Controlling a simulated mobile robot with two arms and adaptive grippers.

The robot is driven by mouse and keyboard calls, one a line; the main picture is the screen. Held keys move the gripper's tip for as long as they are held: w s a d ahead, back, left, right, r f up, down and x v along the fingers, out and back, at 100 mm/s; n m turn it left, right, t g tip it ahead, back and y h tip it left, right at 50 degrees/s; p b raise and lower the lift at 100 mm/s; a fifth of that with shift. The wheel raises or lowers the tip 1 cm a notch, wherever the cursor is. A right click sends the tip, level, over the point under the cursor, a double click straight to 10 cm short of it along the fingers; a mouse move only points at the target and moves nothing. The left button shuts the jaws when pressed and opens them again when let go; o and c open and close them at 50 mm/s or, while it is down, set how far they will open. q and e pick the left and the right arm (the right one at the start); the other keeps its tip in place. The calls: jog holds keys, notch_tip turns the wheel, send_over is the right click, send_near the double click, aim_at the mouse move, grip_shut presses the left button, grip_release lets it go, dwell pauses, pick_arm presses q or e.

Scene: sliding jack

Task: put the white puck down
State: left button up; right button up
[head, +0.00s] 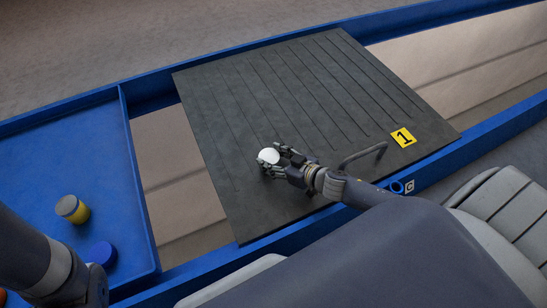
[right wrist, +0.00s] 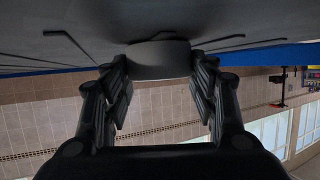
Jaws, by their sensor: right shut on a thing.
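The white puck (head: 268,156) is between the fingertips of my right gripper (head: 272,162), over the near middle part of the dark grooved board (head: 262,80). My right gripper is shut on it. In the right wrist view, the puck (right wrist: 159,60) looks grey in shadow and sits between the two fingers, close against the dark board surface (right wrist: 90,22); I cannot tell whether it touches. Of my left arm only links show at the lower left in the head view; its gripper is not seen.
A black handle (head: 362,156) stands up from the board right of my gripper, near a yellow "1" label (head: 403,138). A blue tray (head: 75,150) at left holds a yellow-and-grey puck (head: 72,208) and a blue puck (head: 103,254). The board's far grooved part is clear.

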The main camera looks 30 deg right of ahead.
jog(key=o, duration=1.1)
jog(key=shift+f, duration=0.1)
jog(key=shift+o, duration=0.2)
